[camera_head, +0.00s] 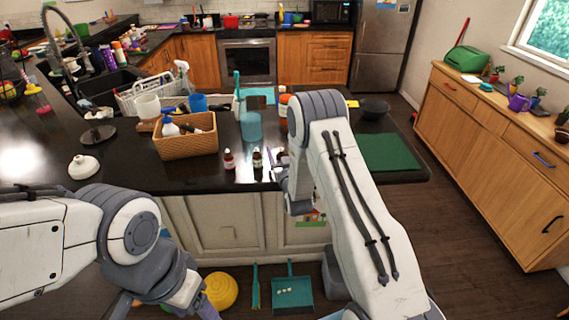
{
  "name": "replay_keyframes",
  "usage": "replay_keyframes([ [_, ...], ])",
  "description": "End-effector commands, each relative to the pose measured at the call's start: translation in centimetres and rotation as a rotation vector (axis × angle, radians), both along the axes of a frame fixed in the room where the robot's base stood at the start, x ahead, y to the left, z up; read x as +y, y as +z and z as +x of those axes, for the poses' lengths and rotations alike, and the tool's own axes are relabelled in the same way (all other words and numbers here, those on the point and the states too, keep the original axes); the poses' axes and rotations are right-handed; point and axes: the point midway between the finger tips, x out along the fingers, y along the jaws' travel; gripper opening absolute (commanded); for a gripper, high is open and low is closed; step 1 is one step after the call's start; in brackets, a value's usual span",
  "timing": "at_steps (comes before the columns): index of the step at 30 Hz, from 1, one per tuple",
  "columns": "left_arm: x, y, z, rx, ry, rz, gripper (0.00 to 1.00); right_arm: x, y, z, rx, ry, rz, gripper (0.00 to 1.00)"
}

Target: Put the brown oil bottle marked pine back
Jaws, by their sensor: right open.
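Small brown bottles stand in a row near the front edge of the dark counter. One (229,160) has a red-and-white look, and another, darker one (257,160) stands to its right. Their labels are too small to read, so I cannot tell which is marked pine. My right gripper (283,178) is open at the counter's front edge, just right of the darker bottle. I cannot tell whether it touches anything. My left arm is low in front of the cabinets; its gripper (190,297) is near the bottom edge, and its fingers are not clear.
A wicker basket (185,146) with a spray bottle and other items stands left of the bottles. A teal cup (251,127) and an orange-lidded jar (284,104) stand behind them. A green mat (388,152) lies at the right. A teal dustpan (292,289) is on the floor.

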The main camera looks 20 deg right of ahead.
Motion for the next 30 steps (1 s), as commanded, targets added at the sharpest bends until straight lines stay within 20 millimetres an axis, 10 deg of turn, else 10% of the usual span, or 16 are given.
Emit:
replay_keyframes([
  [16,0.0,-4.4,0.0,0.001,0.007,0.001,0.66,1.3,-0.4,-10.0,0.003,0.000,0.001,0.70],
  [30,0.0,-4.6,0.0,0.001,0.006,0.001,0.66,4.5,0.2,-10.5,0.106,0.061,0.014,0.70],
])
